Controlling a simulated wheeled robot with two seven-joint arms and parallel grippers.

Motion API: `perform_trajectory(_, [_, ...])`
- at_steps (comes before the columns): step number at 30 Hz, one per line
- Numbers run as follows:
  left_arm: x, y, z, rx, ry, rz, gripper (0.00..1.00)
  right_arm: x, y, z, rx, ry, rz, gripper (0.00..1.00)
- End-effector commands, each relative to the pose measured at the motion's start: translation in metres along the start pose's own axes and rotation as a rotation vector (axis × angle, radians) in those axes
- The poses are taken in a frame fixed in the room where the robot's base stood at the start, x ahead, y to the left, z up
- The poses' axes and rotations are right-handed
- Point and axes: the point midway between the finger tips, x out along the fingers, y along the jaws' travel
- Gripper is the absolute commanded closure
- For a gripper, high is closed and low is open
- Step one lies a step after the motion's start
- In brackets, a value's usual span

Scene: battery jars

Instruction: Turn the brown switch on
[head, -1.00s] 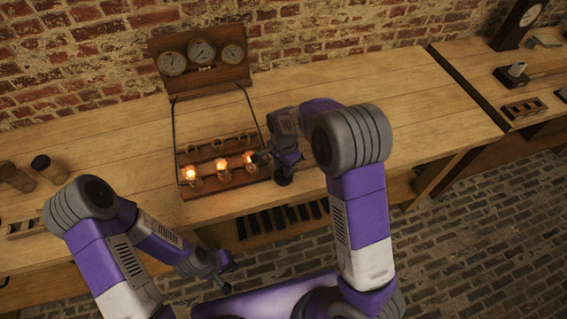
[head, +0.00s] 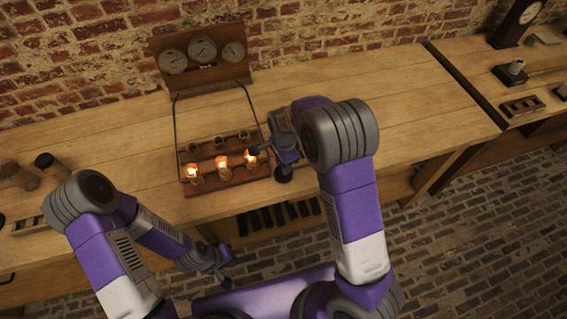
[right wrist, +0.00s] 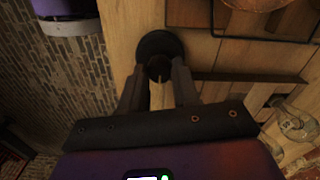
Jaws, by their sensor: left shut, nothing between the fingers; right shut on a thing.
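My right gripper (right wrist: 158,72) is shut on a small dark knob (right wrist: 159,65) in the right wrist view. A black round base (right wrist: 160,42) shows just beyond the fingertips, on the wooden bench. In the head view my right gripper (head: 284,168) is low over the bench, just right of the wooden lamp rack. The held part looks near black, so I cannot tell by colour if it is the brown switch. Its lever position is hidden by the fingers. My left gripper (head: 222,277) is shut and empty, low in front of the bench.
A wooden rack (head: 212,186) with a wire handle holds three glowing lamps (head: 222,163). Behind it stands a board with three gauges (head: 203,50). Dark-topped jars (head: 47,163) stand at the left.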

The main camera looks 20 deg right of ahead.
Motion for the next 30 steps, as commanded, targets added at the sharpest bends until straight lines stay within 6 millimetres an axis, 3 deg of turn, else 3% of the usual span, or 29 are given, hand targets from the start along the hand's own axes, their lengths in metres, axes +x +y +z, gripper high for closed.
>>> perform_trajectory(1, [0.0,0.0,0.0,0.0,0.0,0.0,1.0,0.0,0.0,-0.001,0.003,0.0,-0.001,0.68])
perform_trajectory(6, [0.0,0.0,0.0,0.0,0.0,0.0,1.0,0.0,0.0,0.0,0.002,0.0,-0.001,0.44])
perform_trajectory(16, [-0.001,0.001,0.0,0.0,0.0,0.0,1.0,-0.005,-0.001,0.0,0.0,0.0,-0.002,0.44])
perform_trajectory(30, [-0.016,0.006,0.001,0.0,0.0,0.0,1.0,-0.072,0.0,0.0,0.002,-0.001,-0.002,0.44])
